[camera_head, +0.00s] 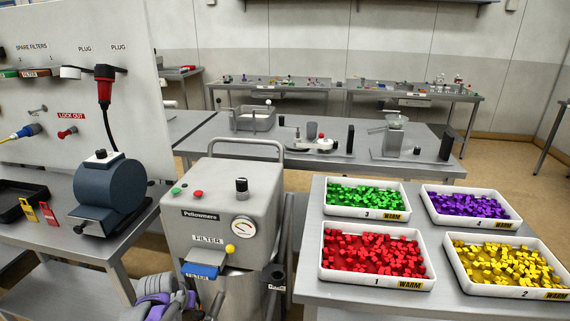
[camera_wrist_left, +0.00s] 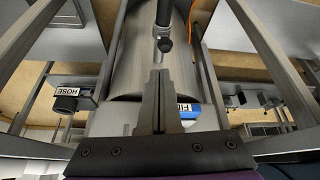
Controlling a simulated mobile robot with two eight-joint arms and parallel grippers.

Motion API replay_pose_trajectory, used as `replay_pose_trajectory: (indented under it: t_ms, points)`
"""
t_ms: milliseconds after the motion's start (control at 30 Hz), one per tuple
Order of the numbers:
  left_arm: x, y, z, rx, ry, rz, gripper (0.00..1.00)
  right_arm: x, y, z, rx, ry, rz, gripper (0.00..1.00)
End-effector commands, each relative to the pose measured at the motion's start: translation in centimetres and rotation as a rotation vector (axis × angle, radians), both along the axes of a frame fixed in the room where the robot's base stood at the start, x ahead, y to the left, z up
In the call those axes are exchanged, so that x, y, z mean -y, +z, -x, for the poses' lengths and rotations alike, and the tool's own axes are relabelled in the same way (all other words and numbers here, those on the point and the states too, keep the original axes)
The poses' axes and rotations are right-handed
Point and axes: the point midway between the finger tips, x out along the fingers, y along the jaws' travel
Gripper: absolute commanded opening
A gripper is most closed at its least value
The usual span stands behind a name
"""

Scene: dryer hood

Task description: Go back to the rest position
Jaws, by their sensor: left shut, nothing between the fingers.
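My left gripper (camera_wrist_left: 157,73) is shut and empty in the left wrist view, its two dark fingers side by side. In the head view part of my left arm (camera_head: 160,298), grey with purple, shows at the bottom edge, in front of the grey dryer unit (camera_head: 225,215). The fingers point toward a grey metal cylinder (camera_wrist_left: 135,70) in the wrist view; I cannot tell the gap. The blue filter tray (camera_head: 203,271) sits in the front of the unit. Its blue front (camera_wrist_left: 190,112) shows just right of the fingers in the wrist view. My right gripper is not in view.
At the right a table (camera_head: 330,297) bears red (camera_head: 325,272), green, purple and yellow trays. A bench (camera_head: 70,240) with a blue-grey motor (camera_head: 110,186) stands left, below a panel (camera_head: 70,100) with plugs. A hose label (camera_wrist_left: 69,92) shows left of the cylinder.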

Motion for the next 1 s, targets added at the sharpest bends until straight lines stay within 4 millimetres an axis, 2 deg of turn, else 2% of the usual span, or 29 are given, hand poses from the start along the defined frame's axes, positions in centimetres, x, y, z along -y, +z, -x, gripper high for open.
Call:
replay_pose_trajectory:
  t_ms: [100, 300, 433, 600, 800, 1000]
  points:
    - [2.9, 3.5, 3.3, -0.003, -0.019, -0.002, 0.0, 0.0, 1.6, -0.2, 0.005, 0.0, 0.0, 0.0]
    - [7.8, 8.3, 10.9, -0.009, -0.051, -0.007, 0.0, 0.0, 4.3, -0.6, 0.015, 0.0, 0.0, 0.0]
    - [10.1, 10.0, 15.9, -0.009, -0.07, -0.011, 0.0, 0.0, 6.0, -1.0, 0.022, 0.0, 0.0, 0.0]
    - [11.8, 10.6, 21.0, -0.006, -0.09, -0.019, 0.0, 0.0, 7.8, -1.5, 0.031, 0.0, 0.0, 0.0]
    - [12.5, 10.4, 23.6, -0.004, -0.1, -0.023, 0.0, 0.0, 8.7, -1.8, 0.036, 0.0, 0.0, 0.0]
    - [12.6, 10.2, 23.9, -0.005, -0.101, -0.023, 0.0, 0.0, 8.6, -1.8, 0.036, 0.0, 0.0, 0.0]
